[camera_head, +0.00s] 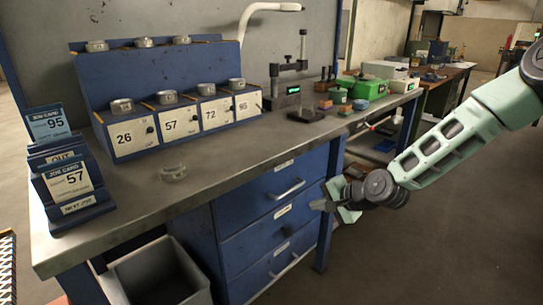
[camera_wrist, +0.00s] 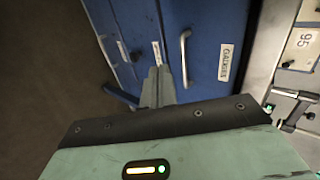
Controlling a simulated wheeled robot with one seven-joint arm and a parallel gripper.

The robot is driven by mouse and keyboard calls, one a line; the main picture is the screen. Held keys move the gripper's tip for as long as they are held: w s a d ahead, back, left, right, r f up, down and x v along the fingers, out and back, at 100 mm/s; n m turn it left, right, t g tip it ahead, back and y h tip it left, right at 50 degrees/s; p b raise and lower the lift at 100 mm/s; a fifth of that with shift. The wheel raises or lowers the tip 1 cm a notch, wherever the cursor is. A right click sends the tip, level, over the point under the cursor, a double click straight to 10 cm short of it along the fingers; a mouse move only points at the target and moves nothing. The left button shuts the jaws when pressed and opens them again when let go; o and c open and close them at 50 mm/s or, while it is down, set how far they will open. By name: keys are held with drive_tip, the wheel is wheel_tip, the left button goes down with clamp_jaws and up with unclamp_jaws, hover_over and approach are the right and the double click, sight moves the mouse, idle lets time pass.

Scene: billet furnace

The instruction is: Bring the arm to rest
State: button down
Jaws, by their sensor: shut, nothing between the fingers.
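My gripper (camera_head: 326,203) is at the right of the head view, at the end of my pale green arm. It hangs in front of the workbench's blue drawers, below the bench top. In the wrist view its fingers (camera_wrist: 158,85) are together with nothing between them, in front of the blue drawer fronts. I cannot tell the exact gap between the fingertips and the drawers.
The workbench top (camera_head: 230,165) carries a blue rack (camera_head: 150,70), job cards (camera_head: 72,190), a clear ring (camera_head: 173,172) and a gauge stand (camera_head: 303,75). Drawer handles (camera_head: 290,190) stick out near my gripper. A grey bin (camera_head: 150,270) stands below. Open floor lies right.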

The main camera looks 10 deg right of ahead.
drive_tip(key=s+a+r+n+g+h, duration=0.15)
drive_tip(key=s+a+n+g, duration=0.25)
drive_tip(key=s+a+n, duration=0.4)
drive_tip(key=s+d+r+n+g+h, duration=0.15)
drive_tip(key=s+r+n, duration=0.35)
drive_tip(key=s, duration=0.9)
drive_tip(key=s+r+n+g+h, duration=0.3)
drive_tip(key=s+r+n, duration=0.25)
drive_tip(key=s, duration=0.85)
wheel_tip(320, 180, up, 13)
drive_tip(key=p, duration=1.2)
drive_tip(key=shift+w+f+m+p, duration=0.15)
drive_tip(key=shift+w+m+p, duration=0.2)
drive_tip(key=shift+p, duration=0.05)
